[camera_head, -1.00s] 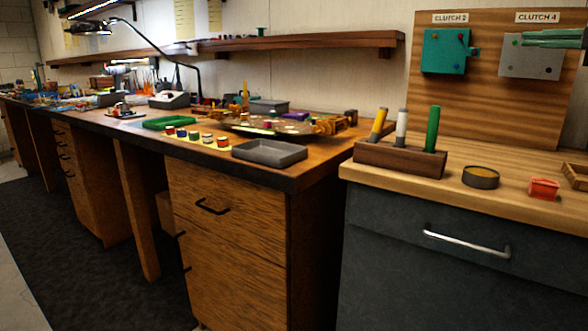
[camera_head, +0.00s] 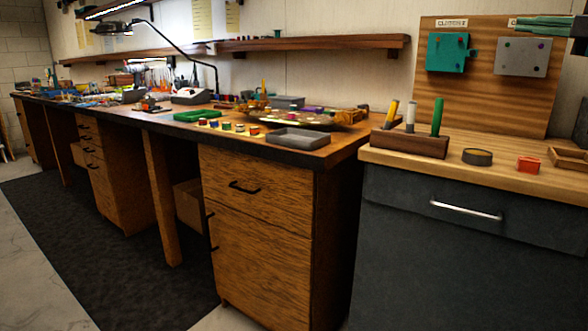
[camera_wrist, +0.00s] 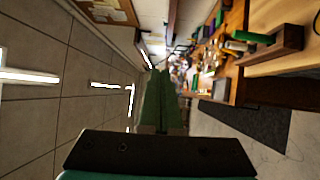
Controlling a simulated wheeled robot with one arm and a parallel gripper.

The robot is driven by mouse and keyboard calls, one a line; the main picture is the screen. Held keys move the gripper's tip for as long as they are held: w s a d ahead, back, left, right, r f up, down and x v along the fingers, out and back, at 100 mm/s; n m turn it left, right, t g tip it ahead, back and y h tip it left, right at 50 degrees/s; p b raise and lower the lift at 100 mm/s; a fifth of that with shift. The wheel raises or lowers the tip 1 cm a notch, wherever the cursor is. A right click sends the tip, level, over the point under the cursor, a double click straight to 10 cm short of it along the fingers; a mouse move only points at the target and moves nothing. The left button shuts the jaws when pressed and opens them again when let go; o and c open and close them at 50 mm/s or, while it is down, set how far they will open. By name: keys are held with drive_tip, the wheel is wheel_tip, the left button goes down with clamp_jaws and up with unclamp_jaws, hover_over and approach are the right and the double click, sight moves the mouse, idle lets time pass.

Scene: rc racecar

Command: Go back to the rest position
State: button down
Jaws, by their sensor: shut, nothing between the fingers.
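My gripper (camera_head: 552,24) shows at the top right edge of the head view, its green fingers pointing left in front of the pegboard panel. In the wrist view the green fingers (camera_wrist: 160,100) lie together, shut and empty. The gripper is up in the air, apart from the benches. The wrist view is turned sideways, with the ceiling on the left and the benches on the right.
The right bench has a wooden block with screwdrivers (camera_head: 408,145), a round tin (camera_head: 477,157), a red box (camera_head: 528,165) and a panel (camera_head: 500,90) with teal and grey plates. The left bench holds a grey tray (camera_head: 298,139) and green tray (camera_head: 195,116). Floor is free in front.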

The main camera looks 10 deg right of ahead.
drive_tip(key=w+r+m+t+h, duration=0.5)
drive_tip(key=r+m+h, duration=0.1)
drive_tip(key=m, duration=0.2)
wheel_tip(320, 180, down, 20)
drive_tip(key=w+a+m+g+h, duration=0.2)
drive_tip(key=m+g+h, duration=0.65)
drive_tip(key=m, duration=0.55)
drive_tip(key=s+a+f+g+y, duration=0.2)
drive_tip(key=a+f+g, duration=0.15)
drive_tip(key=f, duration=0.55)
drive_tip(key=s+a+f+g+y, duration=0.1)
drive_tip(key=a+f+g, duration=0.1)
drive_tip(key=a+f, duration=0.45)
drive_tip(key=s+a+f+g+y, duration=0.25)
drive_tip(key=s+a+f, duration=0.35)
drive_tip(key=f, duration=0.3)
drive_tip(key=s+a+f+g+y, duration=0.25)
drive_tip(key=s+a+f, duration=0.4)
drive_tip(key=f, duration=0.35)
drive_tip(key=s+a+f+g+y, duration=0.1)
drive_tip(key=s+a+f+g, duration=0.2)
drive_tip(key=s, duration=0.6)
drive_tip(key=s+a+f+n+g+y, duration=0.1)
drive_tip(key=s+a+f+g, duration=0.2)
drive_tip(key=s+a+f, duration=0.2)
drive_tip(key=s+a, duration=0.3)
drive_tip(key=s, duration=0.2)
drive_tip(key=shift+f+n+g, duration=0.3)
